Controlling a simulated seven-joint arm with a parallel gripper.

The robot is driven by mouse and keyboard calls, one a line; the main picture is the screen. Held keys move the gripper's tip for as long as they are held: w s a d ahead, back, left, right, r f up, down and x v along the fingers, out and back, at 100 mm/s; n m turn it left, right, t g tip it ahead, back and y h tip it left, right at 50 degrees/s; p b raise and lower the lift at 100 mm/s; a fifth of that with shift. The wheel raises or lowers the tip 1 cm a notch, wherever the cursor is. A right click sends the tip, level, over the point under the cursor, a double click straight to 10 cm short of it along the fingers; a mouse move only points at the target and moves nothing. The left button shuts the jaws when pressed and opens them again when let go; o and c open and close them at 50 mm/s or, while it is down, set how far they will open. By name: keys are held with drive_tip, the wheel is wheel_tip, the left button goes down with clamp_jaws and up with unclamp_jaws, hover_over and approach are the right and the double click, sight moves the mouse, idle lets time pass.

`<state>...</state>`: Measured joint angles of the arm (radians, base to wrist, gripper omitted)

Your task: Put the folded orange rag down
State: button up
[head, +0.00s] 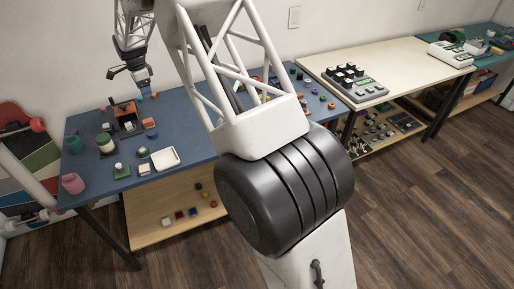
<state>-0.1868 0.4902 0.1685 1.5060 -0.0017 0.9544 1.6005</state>
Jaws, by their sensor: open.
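My gripper (131,78) is at the upper left of the head view, above the blue table. It is open, and I see nothing held in it. A small orange item (149,122) lies on the table below and to the right of it; it may be the folded orange rag, but it is too small to be sure. A brown-orange open box (127,110) with dark contents stands on the table beneath my gripper, left of that item.
The blue table (97,177) also holds a white tray (165,158), a pink jar (73,183), a green jar (73,144) and several small parts. A pale table (412,75) with a keyed device (354,82) stands to the right. My own arm hides the table's middle.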

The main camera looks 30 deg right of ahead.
drive_tip(key=s+d+r+n, duration=0.35)
drive_tip(key=s+r, duration=0.25)
drive_tip(key=s, duration=0.4)
drive_tip(key=s+d+r+n+t, duration=0.15)
drive_tip(key=s+d+r, duration=0.25)
drive_tip(key=s+r, duration=0.45)
drive_tip(key=s+d+r+n, duration=0.3)
drive_tip(key=s+d+r, duration=0.15)
drive_tip(key=s, duration=0.65)
drive_tip(key=s+d+n, duration=0.2)
drive_tip(key=s, duration=0.9)
drive_tip(key=s+d+f+n, duration=0.1)
drive_tip(key=s+d+n, duration=0.1)
drive_tip(key=s, duration=1)
drive_tip(key=s+d+f+n, duration=0.1)
drive_tip(key=s+n, duration=0.3)
drive_tip(key=s, duration=0.7)
drive_tip(key=shift+s+d+f+t, duration=0.2)
drive_tip(key=shift+s+d+t, duration=0.15)
drive_tip(key=shift+d+t, duration=0.15)
drive_tip(key=shift+o, duration=0.5)
drive_tip(key=shift+w, duration=0.1)
